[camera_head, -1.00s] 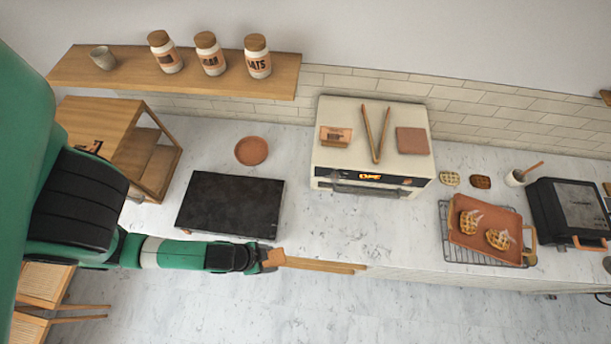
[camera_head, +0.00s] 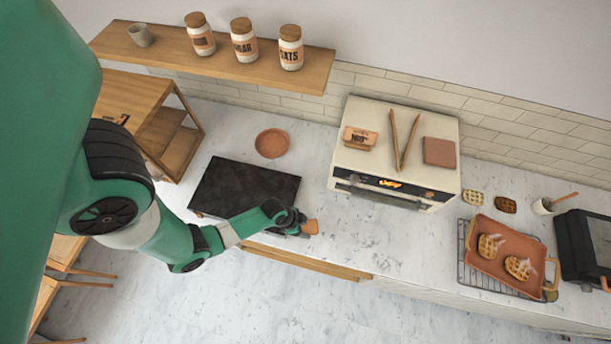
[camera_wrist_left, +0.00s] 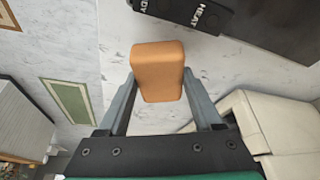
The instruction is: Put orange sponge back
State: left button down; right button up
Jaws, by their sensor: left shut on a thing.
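The orange sponge (camera_head: 311,227) is held in my left gripper (camera_head: 301,224), near the counter's front edge and just right of the black plate's near corner. The sponge (camera_wrist_left: 157,70) also shows in the left wrist view, a rounded orange block between the two grey fingers of the left gripper (camera_wrist_left: 158,92), which are shut on it. From the head view I cannot tell how high it is above the counter. My right gripper is in neither view.
A black plate (camera_head: 245,187) and a round terracotta dish (camera_head: 272,143) lie left of the cream oven (camera_head: 397,155). Tongs (camera_head: 402,140) stand or lie on the oven top. A waffle tray (camera_head: 505,250) is at right. Marble (camera_head: 365,235) before the oven is clear.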

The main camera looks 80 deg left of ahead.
aim_at(306, 228)
pick_arm(q)
jog(key=shift+w+a+f+b, duration=0.1)
jog(key=shift+f+b, duration=0.25)
jog(key=shift+f, duration=0.6)
jog(key=shift+w+a+f+b, duration=0.1)
jog(key=shift+f+b, duration=0.25)
jog(key=shift+f, duration=0.55)
jog(key=shift+f, duration=0.1)
jog(key=shift+c, duration=0.2)
grip_release()
jog(key=shift+s+r, duration=0.15)
jog(key=shift+r, duration=0.35)
jog(key=p+v, duration=0.2)
jog(key=v, duration=0.4)
jog(key=shift+s+r+p, duration=0.2)
jog(key=shift+r+p, duration=0.15)
jog(key=shift+p, duration=0.05)
